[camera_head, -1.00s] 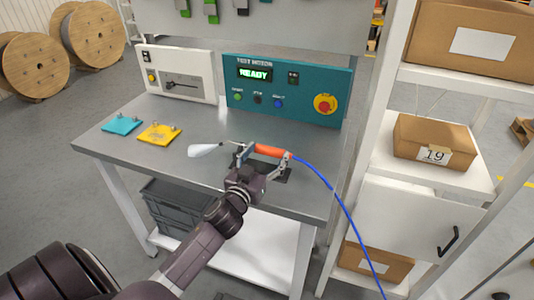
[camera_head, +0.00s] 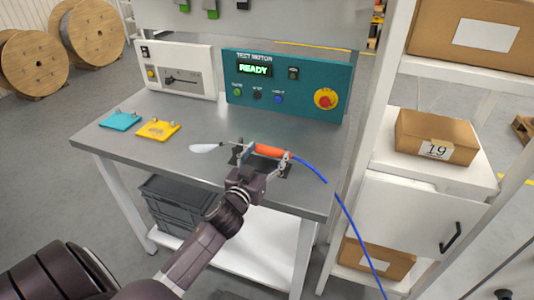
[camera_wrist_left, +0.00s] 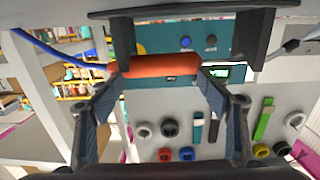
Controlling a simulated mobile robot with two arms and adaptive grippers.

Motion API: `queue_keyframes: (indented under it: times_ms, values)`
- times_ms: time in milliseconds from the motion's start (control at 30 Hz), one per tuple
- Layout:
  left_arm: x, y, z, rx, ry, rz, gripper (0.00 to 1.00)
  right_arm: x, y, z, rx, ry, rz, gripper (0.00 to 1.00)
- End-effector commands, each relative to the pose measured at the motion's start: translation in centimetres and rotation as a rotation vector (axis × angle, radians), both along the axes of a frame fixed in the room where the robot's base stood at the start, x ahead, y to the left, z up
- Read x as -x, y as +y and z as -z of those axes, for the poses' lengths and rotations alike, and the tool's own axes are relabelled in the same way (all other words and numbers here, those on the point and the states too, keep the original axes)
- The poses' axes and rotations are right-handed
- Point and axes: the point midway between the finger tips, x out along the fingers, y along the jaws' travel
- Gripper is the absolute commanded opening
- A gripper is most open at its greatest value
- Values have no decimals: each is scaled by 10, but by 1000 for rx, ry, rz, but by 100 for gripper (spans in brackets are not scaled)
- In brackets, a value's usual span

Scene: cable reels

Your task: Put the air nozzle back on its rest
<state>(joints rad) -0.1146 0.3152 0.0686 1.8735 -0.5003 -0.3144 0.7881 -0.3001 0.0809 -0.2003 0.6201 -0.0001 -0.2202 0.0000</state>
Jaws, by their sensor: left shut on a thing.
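The air nozzle is an orange cylinder (camera_head: 272,151) with a blue hose (camera_head: 330,188) leaving its right end. My left gripper (camera_head: 266,157) is shut around it, above the front of the grey bench. In the left wrist view the orange nozzle (camera_wrist_left: 160,66) lies across between my fingertips (camera_wrist_left: 160,72). A dark rest with a flat base (camera_head: 283,172) and two uprights stands right by it; its base also shows in the left wrist view (camera_wrist_left: 185,11). The nozzle is level with the upright ends; I cannot tell whether it touches them. My right gripper is out of view.
A white rounded object (camera_head: 204,148) is left of the nozzle. Teal (camera_head: 121,121) and yellow (camera_head: 158,131) plates lie on the bench's left. A teal test panel (camera_head: 288,85) and a white box (camera_head: 176,70) stand behind. A white shelf with cartons (camera_head: 437,137) is right.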

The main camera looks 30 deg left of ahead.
Motion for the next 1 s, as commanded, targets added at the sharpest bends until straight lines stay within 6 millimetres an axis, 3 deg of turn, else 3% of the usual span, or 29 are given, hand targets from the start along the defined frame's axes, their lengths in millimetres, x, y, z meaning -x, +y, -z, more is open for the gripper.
queue_keyframes:
  times_ms: [200,233,400,600,700,1000]
  values:
    - [0,0,-1,0,-2,0,43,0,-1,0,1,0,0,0]
    - [0,0,-1,0,-2,0,72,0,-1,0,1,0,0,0]
    - [0,0,-1,0,-1,0,90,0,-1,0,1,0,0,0]
    - [0,0,0,0,-1,0,90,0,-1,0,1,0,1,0]
    - [0,0,0,0,1,0,100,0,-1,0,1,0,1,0]
    - [0,0,0,0,0,0,100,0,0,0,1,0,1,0]
